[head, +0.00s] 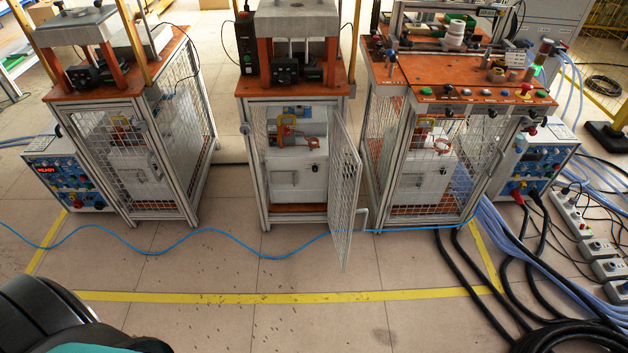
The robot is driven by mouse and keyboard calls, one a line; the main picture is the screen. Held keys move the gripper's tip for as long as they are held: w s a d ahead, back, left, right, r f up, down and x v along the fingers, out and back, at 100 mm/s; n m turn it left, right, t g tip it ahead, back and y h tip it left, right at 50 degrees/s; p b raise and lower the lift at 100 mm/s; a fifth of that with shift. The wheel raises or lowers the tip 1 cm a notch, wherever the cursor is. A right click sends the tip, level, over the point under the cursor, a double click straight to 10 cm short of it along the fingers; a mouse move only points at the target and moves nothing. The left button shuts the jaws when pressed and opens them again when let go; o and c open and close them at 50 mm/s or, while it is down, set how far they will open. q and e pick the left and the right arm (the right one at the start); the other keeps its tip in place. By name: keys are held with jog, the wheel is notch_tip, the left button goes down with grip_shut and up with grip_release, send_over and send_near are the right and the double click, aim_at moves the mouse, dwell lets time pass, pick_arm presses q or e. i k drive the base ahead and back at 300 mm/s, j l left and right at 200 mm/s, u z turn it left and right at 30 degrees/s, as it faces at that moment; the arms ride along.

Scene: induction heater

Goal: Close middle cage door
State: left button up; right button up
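The middle cage (263,190) stands between two other cages, with an orange top plate. Its mesh door (345,195) is hinged on the right side and stands open, swung out toward me. Inside the cage is a white unit (298,180) with an orange and copper-coloured fixture on top. A small bent handle (361,217) shows beside the door's right side. A dark rounded part at the lower left seems to be mine. Neither gripper is in view.
The left cage (128,165) and right cage (417,170) appear shut. A blue cable (190,235) crosses the floor in front. Thick black cables (480,285) and power strips (590,245) lie at the right. Floor around the yellow line (270,297) is mostly clear.

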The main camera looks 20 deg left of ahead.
aim_at(336, 115)
jog(key=i+l+u, duration=0.5)
jog(key=u, duration=0.15)
jog(key=i+l+u, duration=0.2)
jog(key=l+u, duration=0.15)
jog(key=i+l+u, duration=0.15)
jog(key=l+u, duration=0.15)
jog(key=l, duration=0.15)
jog(key=i+l+u, duration=0.1)
jog(key=l+u, duration=0.25)
